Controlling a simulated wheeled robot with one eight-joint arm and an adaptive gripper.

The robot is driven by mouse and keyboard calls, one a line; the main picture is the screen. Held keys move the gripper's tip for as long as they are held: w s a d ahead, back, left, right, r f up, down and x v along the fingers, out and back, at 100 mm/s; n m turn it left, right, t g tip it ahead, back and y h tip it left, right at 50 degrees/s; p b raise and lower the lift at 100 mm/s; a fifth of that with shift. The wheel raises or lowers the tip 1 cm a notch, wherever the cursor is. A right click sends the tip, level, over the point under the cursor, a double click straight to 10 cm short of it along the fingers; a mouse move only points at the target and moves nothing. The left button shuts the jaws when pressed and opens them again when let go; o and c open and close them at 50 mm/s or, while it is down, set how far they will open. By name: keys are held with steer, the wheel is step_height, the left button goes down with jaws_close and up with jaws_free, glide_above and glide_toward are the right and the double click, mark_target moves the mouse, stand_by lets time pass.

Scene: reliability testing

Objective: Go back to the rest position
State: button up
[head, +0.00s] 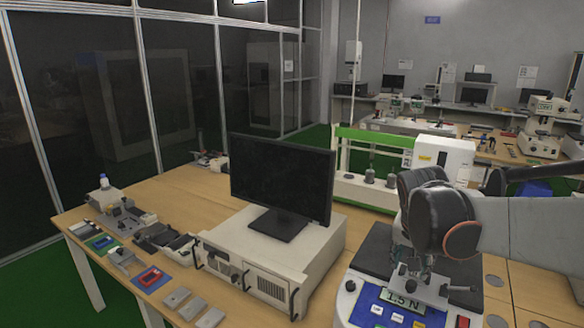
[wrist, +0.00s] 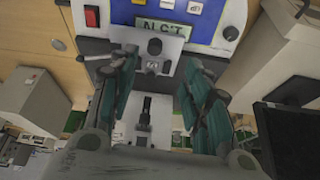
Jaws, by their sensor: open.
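My gripper (wrist: 160,62) shows in the wrist view with its two green-padded fingers spread apart and nothing held between them. It hangs over a test instrument whose blue front panel (wrist: 207,42) lies beyond the fingertips. A small metal fixture with a dark round knob (wrist: 154,46) shows between the fingertips; I cannot tell whether the fingers touch it. In the head view my arm's dark rounded joints stand over the same instrument (head: 375,305), at the lower right, and hide much of it and of my fingers. Its display reads 1.5 N.
A black monitor (head: 282,180) stands on a beige computer case (head: 255,250) left of the instrument. Several small parts and trays, including a red-and-blue tray (head: 150,277), lie along the table's left side. A green-framed machine (head: 372,140) stands behind. Bare wood (head: 190,188) shows behind the parts.

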steer(key=s+a+n+t+y, duration=0.1)
steer(key=s+a+n, duration=0.1)
steer(key=s, duration=0.4)
steer(key=s+a+f+n+t+y, duration=0.1)
steer(key=s+a+n, duration=0.2)
steer(key=s, duration=0.3)
steer(key=s+a+n+t+b, duration=0.1)
steer(key=s+a+n, duration=0.1)
steer(key=s+a, duration=0.3)
steer(key=shift+s+f+n+y, duration=0.15)
steer(key=shift+s+n+y, duration=0.25)
steer(key=shift+s, duration=0.4)
steer(key=shift+d, duration=0.1)
